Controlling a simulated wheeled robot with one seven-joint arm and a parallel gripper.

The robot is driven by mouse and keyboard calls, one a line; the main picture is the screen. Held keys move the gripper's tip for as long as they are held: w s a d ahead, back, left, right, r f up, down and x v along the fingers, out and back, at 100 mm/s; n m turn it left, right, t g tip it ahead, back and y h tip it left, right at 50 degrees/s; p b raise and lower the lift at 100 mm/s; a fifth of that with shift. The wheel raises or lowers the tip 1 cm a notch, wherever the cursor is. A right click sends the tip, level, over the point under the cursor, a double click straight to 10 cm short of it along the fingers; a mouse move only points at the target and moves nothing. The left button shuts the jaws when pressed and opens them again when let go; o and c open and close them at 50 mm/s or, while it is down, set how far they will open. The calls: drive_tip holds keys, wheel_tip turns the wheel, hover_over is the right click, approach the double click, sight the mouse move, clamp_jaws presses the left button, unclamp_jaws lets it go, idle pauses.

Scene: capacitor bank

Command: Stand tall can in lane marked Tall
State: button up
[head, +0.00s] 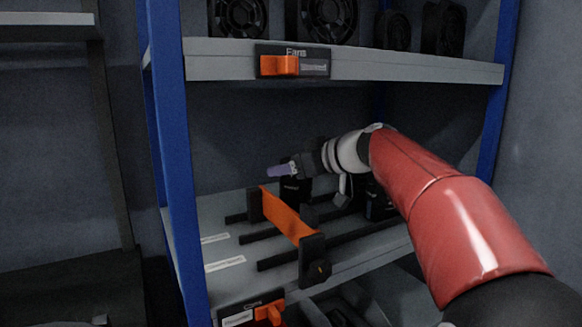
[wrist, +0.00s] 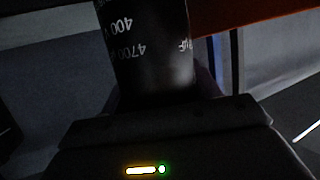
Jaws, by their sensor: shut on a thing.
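A black can (wrist: 150,50) with white print reading 400 and 4700 fills the upper middle of the wrist view. In the head view the dark can (head: 294,194) shows under my gripper (head: 285,171), behind the orange plate, and looks upright. My gripper, with purple fingertips, is shut on the can. The lanes are on the lower shelf (head: 212,207), divided by black rails. Two white lane labels (head: 225,264) lie at its left; their words are too small to read. The can's lower end is hidden, so I cannot tell whether it touches the shelf.
An orange plate (head: 287,216) between black end pieces stands across the rails, close in front of the can. Another dark object (head: 379,205) stands to the right, partly behind my arm. The upper shelf (head: 220,62) holds several fans. A blue post (head: 178,180) borders the left.

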idle(0.3)
drive_tip(key=o, duration=1.6)
drive_tip(key=shift+r, duration=0.1)
drive_tip(key=b+v, duration=0.1)
drive_tip(key=v, duration=1.1)
drive_tip(key=s+d+f+m+h, duration=0.3)
drive_tip(key=s+d+f+h, duration=0.1)
drive_tip(key=s+f, duration=0.5)
drive_tip(key=s+d+f+m+g+h, duration=0.1)
drive_tip(key=s+d+f+m+h, duration=0.3)
drive_tip(key=s+f, duration=0.5)
drive_tip(key=s+d+f+m+g+h, duration=0.1)
drive_tip(key=s+d+f+m+h, duration=0.2)
drive_tip(key=s+f, duration=0.7)
drive_tip(key=shift+d+f+m+h, duration=0.25)
drive_tip(key=shift+f+m, duration=0.1)
drive_tip(key=shift+f, duration=0.2)
drive_tip(key=shift+d+f+m+h, duration=0.2)
drive_tip(key=shift+f+m, duration=0.15)
drive_tip(key=shift+f, duration=0.2)
